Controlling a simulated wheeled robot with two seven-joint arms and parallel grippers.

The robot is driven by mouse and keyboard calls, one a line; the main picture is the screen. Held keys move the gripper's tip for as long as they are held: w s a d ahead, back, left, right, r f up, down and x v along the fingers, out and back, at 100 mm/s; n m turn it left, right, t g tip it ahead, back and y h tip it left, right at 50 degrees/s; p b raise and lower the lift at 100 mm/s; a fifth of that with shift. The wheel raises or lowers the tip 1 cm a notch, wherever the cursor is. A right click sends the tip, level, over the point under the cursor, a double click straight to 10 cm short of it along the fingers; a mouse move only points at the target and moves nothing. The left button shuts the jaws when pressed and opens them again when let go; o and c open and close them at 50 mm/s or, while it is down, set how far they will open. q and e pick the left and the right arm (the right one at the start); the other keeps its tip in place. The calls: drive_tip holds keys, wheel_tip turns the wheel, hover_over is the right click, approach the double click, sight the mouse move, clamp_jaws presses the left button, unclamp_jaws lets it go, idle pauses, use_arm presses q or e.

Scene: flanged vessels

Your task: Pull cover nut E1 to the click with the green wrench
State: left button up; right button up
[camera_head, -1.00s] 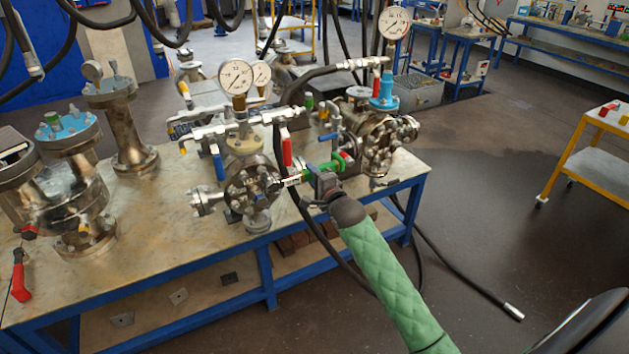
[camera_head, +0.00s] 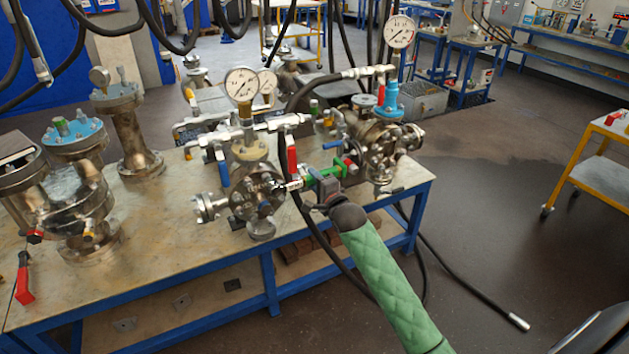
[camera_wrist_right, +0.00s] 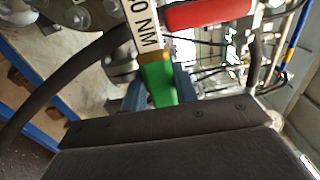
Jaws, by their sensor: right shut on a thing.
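The green wrench (camera_head: 325,173) runs from my right gripper toward the round bolted cover (camera_head: 257,192) of the middle vessel. Its pale head end meets the right side of that cover among the nuts. I cannot read which nut is E1, nor tell whether the head is fully seated. My right gripper (camera_head: 326,188) is shut on the green handle, to the right of the cover. In the right wrist view the green handle (camera_wrist_right: 158,78) sits between the fingers, with a white label ending in "0 NM" beyond it. My left gripper is not in view.
A red-handled valve (camera_head: 292,158) stands close above the wrench. A black hose (camera_head: 318,232) hangs just below it. A second vessel (camera_head: 378,140) with a blue top is close on the right. The floor right of the bench is mostly open.

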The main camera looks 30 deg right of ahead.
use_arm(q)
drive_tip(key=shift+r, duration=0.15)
use_arm(e)
drive_tip(key=shift+w+r, duration=0.1)
drive_tip(key=shift+w, duration=1.1)
